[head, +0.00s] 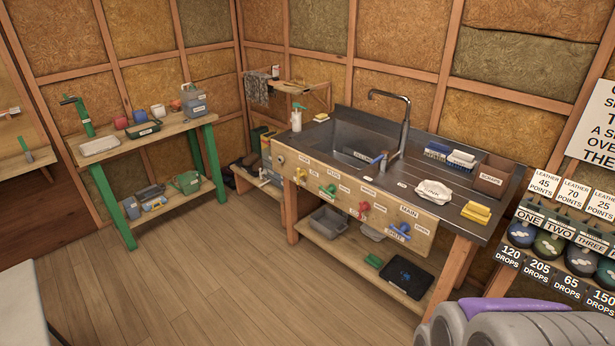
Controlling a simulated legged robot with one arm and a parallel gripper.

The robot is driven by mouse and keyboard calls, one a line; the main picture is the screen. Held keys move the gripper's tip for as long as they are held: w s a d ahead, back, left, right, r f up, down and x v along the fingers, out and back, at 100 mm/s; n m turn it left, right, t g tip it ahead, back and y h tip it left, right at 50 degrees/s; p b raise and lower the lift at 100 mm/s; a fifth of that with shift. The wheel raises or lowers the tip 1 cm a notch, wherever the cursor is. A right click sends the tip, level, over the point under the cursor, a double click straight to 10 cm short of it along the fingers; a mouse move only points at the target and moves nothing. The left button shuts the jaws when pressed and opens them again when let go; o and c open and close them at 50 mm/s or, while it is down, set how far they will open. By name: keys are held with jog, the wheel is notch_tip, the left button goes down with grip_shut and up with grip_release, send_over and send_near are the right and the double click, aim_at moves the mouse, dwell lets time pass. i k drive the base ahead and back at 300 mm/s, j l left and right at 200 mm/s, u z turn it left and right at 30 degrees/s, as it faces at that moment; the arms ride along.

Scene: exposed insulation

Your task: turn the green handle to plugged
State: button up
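The green handle (328,190) is on the wooden front panel (343,203) of the sink bench. A blue handle (400,231) is further right. Small white labels are on the panel around the handles, and most are too small to read. I cannot tell which setting the green handle points to. The metal sink basin (345,140) with its tall tap (403,120) is above the panel. My gripper is not in view.
A green-legged table (107,150) with mugs and trays stands at the left. A lower shelf (335,245) under the sink holds bins and a black tray. A rack of labelled balls (548,245) is at the right. The wooden floor (200,280) before the bench is clear.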

aim_at(332, 187)
jog(key=i+j+z, duration=0.2)
jog(key=i+j, duration=0.15)
jog(key=i+j+z, duration=0.25)
jog(key=j, duration=0.25)
jog(key=i+j+z, duration=0.2)
jog(key=i+j, duration=0.15)
jog(key=j, duration=0.15)
jog(key=i+j+z, duration=0.15)
jog(key=j+z, duration=0.25)
jog(key=j, duration=0.45)
jog(key=j+z, duration=0.4)
jog(key=j, duration=0.4)
jog(key=k+j+z, duration=0.1)
jog(key=j+z, duration=0.35)
jog(key=j, duration=0.35)
